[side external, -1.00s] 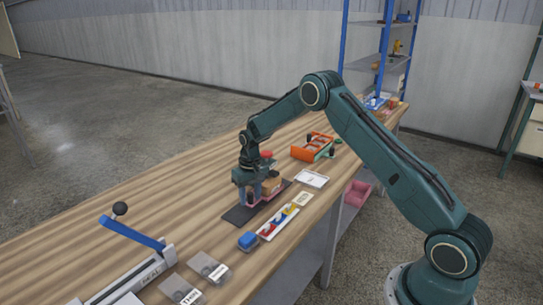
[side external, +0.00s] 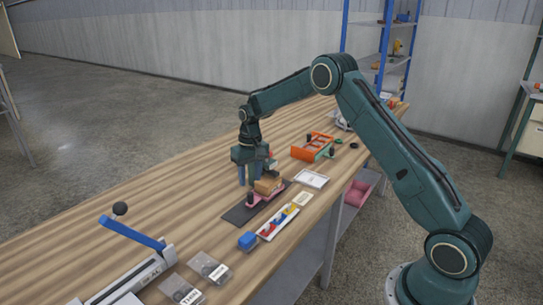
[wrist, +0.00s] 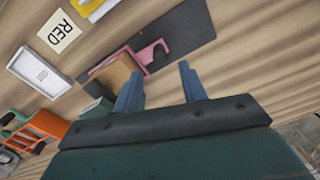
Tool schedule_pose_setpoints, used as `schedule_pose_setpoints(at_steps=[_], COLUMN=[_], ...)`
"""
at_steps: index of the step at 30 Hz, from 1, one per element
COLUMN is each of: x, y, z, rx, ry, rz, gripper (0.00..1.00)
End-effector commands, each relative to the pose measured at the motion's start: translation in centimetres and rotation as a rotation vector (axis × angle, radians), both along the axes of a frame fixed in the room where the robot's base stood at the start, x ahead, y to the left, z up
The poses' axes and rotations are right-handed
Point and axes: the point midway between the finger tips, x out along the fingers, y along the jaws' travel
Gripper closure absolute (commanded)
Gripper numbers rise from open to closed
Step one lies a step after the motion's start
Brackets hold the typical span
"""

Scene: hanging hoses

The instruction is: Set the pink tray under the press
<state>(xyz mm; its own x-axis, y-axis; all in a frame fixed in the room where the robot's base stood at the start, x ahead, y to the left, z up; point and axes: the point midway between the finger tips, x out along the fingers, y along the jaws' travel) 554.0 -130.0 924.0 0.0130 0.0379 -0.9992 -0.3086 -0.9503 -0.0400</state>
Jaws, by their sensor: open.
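The pink tray (side external: 257,198) lies on a dark flat plate (side external: 238,214), with a tan block (side external: 268,185) over its far end. In the wrist view the pink tray (wrist: 153,55) shows a notched end and the tan block (wrist: 113,76) covers its other part. My gripper (side external: 249,183) is open and empty, above and beside the tray, fingers apart from it. The wrist view shows both blue fingers (wrist: 160,72) spread with bare wood between them. A green part (wrist: 97,110) by the tan block may belong to the press; my gripper hides most of it in the side view.
An orange frame (side external: 312,147) stands farther back. A blue-levered sealer (side external: 133,268) is at the near left. The table's left side is clear.

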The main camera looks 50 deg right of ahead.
Motion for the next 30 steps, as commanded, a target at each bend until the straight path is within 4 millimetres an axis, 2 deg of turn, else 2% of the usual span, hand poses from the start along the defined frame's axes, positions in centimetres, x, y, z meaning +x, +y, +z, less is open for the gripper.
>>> schedule_pose_setpoints(at_steps=[6,12,18,30], x=[0.0,-0.1,-0.1,0.0], y=[-0.2,-0.2,-0.2,-0.1], z=[3.7,5.6,6.3,6.2], rx=[-0.001,0.000,0.000,-0.005], ry=[-0.003,-0.001,-0.001,0.000], rz=[-0.001,0.000,0.000,-0.019], gripper=[0.58,0.58,0.58,0.58])
